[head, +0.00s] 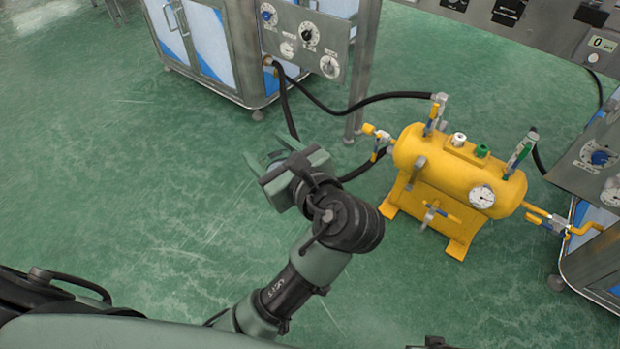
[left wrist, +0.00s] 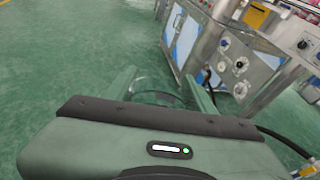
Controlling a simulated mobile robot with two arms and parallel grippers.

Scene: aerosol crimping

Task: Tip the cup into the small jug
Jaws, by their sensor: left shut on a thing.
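My left gripper (head: 272,154) is held out over the green floor in the head view, left of the yellow tank. In the left wrist view its two green fingers (left wrist: 162,86) stand on either side of a clear, see-through cup (left wrist: 156,98). The gripper is shut on this cup. Only part of the cup's rim and wall shows above the gripper body, so its tilt and contents cannot be told. No small jug shows in either view. My right gripper is not in view.
A yellow tank (head: 450,178) with valves and a gauge stands on the floor at right. Black hoses (head: 330,106) run from it to a steel cabinet (head: 205,45) with dials at the back. Another cabinet (head: 590,250) stands at far right. The floor at left (head: 110,170) is clear.

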